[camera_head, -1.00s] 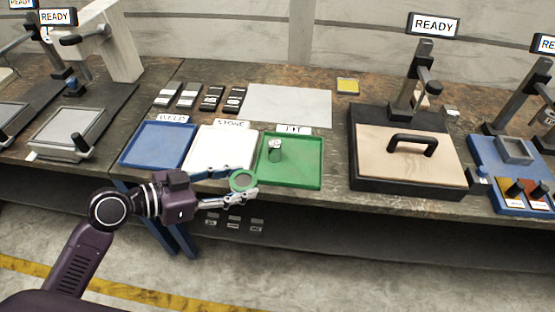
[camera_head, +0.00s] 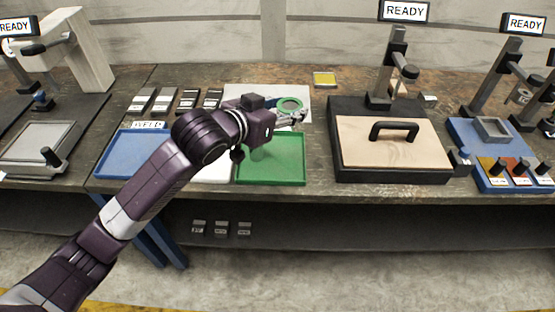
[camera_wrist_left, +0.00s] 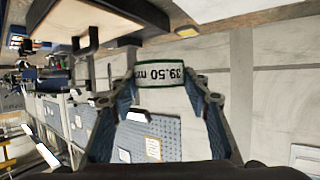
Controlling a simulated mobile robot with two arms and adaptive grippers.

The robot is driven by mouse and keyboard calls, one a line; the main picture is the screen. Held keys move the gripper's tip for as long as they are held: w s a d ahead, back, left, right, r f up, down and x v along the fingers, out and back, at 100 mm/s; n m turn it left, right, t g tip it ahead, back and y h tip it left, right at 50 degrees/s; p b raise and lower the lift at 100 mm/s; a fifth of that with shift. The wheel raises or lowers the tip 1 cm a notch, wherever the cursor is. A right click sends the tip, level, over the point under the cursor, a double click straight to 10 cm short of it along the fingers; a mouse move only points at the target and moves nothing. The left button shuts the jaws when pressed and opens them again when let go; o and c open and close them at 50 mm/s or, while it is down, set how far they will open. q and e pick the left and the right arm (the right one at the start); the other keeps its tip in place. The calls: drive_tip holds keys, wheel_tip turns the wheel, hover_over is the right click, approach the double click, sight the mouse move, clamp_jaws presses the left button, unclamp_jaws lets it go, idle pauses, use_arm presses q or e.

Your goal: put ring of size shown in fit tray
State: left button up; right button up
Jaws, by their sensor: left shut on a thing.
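My left gripper (camera_head: 292,116) is shut on a ring with a green rim (camera_head: 290,103). It holds the ring in front of the pale sheet at the back of the bench; the height above it cannot be told. In the left wrist view the ring (camera_wrist_left: 159,74) sits between both fingers, with a white label reading "39.50 mm" upside down. The green tray (camera_head: 275,180) lies below and nearer than the gripper, partly covered by my left arm. Its label and the small silver piece seen in it earlier are hidden now. My right gripper is not in view.
A blue tray (camera_head: 112,165) lies left, and the white tray (camera_head: 216,173) is mostly behind my arm. A black-framed board with a handle (camera_head: 395,131) stands right of the green tray. A yellow pad (camera_head: 324,79) lies behind.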

sight(284, 169)
use_arm(q)
wheel_tip(284, 169, down, 19)
drive_tip(key=shift+r, duration=0.15)
drive_tip(key=o, duration=1.2)
drive_tip(key=shift+s+a, duration=0.15)
drive_tip(key=v, duration=1.1)
drive_tip(key=shift+s+a+r, duration=0.15)
drive_tip(key=shift+s+r, duration=0.05)
drive_tip(key=shift+s, duration=0.15)
